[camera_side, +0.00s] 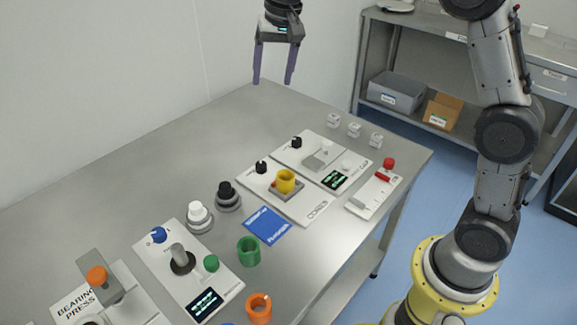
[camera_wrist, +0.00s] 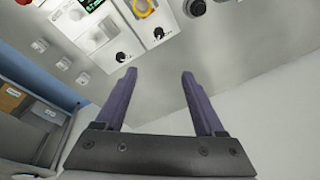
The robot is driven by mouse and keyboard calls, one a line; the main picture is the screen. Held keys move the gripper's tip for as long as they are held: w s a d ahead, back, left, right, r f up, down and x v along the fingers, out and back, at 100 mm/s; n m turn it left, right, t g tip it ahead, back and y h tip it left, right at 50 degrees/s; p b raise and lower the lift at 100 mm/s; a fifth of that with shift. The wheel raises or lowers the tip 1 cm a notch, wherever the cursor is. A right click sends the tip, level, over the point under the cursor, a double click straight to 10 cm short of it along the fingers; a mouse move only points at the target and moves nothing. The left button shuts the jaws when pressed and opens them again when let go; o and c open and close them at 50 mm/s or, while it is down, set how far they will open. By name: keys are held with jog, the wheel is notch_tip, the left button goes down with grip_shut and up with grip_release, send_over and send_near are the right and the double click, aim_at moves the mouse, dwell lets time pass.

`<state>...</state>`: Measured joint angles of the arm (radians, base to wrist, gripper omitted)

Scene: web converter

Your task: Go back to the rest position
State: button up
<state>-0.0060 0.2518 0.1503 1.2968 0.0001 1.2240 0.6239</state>
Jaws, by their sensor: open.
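In the wrist view my gripper (camera_wrist: 158,75) also shows open and empty, with bare table and wall behind the fingers. It is well clear of the panels and touches nothing.
A panel with a yellow cup (camera_side: 286,181) and panels with knobs stand on the table. A green cup (camera_side: 248,251), an orange cup (camera_side: 258,309) and a blue card (camera_side: 267,225) lie nearer. Several small white blocks (camera_side: 354,130) sit at the far right. The table's far left is clear.

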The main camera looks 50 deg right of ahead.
jog(key=s+r+n+t, duration=0.1)
jog(key=s+r, duration=0.2)
jog(key=s, duration=0.6)
jog(key=s+r+n+t, duration=0.1)
jog(key=s+r, duration=0.3)
jog(key=s, duration=0.4)
jog(key=s+f+n+t, duration=0.1)
jog(key=s+f+n, duration=0.4)
jog(key=s+f, duration=0.6)
jog(key=s, duration=0.4)
jog(key=shift+d, duration=0.15)
